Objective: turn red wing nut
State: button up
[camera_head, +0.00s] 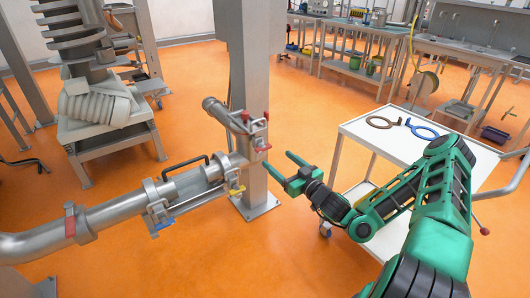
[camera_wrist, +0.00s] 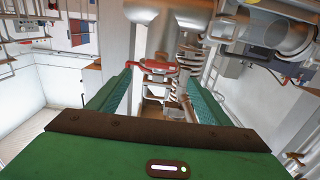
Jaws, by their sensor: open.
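My gripper (camera_head: 281,165) is green and open, its two fingers pointing left towards the pipe assembly with nothing between them in the head view. Red wing nuts show on the clamp at the pipe's right end: one lower right (camera_head: 264,148), and a smaller red part (camera_head: 245,117) at the top. The lower one is just left of and above my fingertips, apart from them. In the wrist view, a red wing nut (camera_wrist: 152,66) appears ahead between the fingertips of my gripper (camera_wrist: 156,72). Which red part this is in the head view, I cannot tell for certain.
A yellow wing nut (camera_head: 237,190) and a blue one (camera_head: 164,223) sit on other clamps along the grey pipe (camera_head: 115,211). A grey column (camera_head: 256,60) stands behind the pipe end. A white cart (camera_head: 351,131) with a brown and a blue ring tool is right.

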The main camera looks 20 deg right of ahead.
aim_at(265, 149)
jog(key=x, duration=0.8)
jog(key=shift+w+a, duration=0.1)
jog(key=shift+w, duration=0.2)
jog(key=c, duration=1)
